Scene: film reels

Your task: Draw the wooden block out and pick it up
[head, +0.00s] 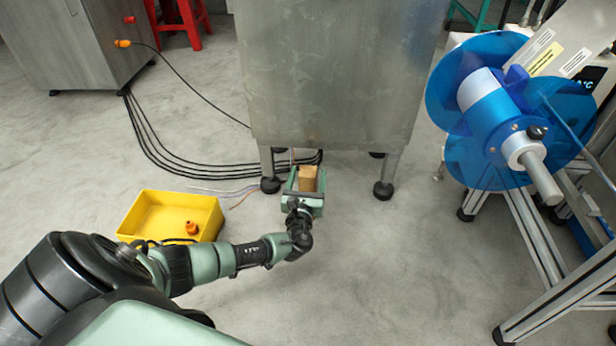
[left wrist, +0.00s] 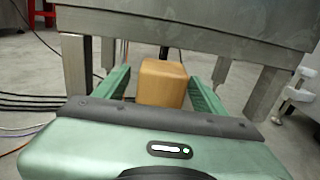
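The wooden block (head: 308,179) is on the floor by the front lower edge of the grey metal cabinet (head: 335,80), between its front legs. My left gripper (head: 307,172) reaches to it with one green finger on each side. In the left wrist view the block (left wrist: 162,84) stands between the fingers of the left gripper (left wrist: 163,75). A gap shows at the block's left side; at its right side I cannot tell whether the finger touches. The block's lower part is hidden by the gripper body. My right gripper is not in view.
Black cables (head: 150,140) run over the floor. A blue reel (head: 495,110) on a metal frame stands at the right. The floor right of my gripper is clear.

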